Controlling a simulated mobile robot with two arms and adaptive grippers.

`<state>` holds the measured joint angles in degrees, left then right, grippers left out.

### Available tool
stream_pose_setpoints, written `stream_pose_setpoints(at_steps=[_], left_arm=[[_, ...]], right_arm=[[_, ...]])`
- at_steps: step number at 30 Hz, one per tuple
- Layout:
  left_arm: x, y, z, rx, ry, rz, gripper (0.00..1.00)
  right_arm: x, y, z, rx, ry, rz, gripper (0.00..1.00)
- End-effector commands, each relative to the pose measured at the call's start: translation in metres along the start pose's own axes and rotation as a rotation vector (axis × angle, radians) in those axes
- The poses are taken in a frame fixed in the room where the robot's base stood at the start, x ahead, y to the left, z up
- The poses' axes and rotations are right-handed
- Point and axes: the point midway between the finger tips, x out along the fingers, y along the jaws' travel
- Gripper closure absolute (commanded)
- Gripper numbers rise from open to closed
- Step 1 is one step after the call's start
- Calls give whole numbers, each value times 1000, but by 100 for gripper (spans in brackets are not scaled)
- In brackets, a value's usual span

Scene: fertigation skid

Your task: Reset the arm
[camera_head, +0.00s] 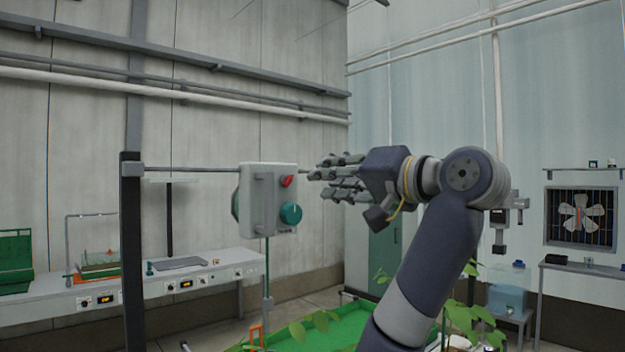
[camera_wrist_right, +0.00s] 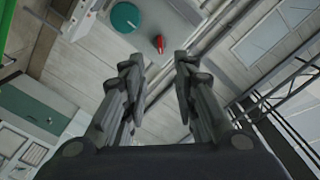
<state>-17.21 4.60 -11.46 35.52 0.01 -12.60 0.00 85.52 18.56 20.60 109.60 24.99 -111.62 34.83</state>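My right gripper (camera_head: 338,178) reaches in from the lower right of the head view. Its fingers point left at a grey control box (camera_head: 262,215) on a horizontal rail. The box carries a red switch (camera_head: 287,181) and a round teal knob (camera_head: 291,213). The fingertips are close to the box's right side; I cannot tell the exact gap. In the right wrist view the two finger groups (camera_wrist_right: 160,85) stand apart with nothing between them. Beyond them show the red switch (camera_wrist_right: 158,43) and the teal knob (camera_wrist_right: 125,17). My left gripper is not in view.
A dark post (camera_head: 132,250) holds the rail at left. A white bench (camera_head: 190,285) with small panels stands behind it. A green tray (camera_head: 330,330) with plants lies below my right arm. A shelf (camera_head: 585,267) and a wall fan (camera_head: 580,218) are at right.

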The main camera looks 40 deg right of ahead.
Motion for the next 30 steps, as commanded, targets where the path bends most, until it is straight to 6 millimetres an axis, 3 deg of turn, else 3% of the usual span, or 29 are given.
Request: stream_pose_setpoints(at_steps=[6,23,26,30], left_arm=[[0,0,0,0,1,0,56],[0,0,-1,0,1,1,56],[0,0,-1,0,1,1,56],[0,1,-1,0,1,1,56]], right_arm=[[-21,0,0,1,1,1,73],[-22,0,0,0,-1,1,73],[-18,4,5,-5,-8,11,73],[6,26,34,-45,-46,69,73]])
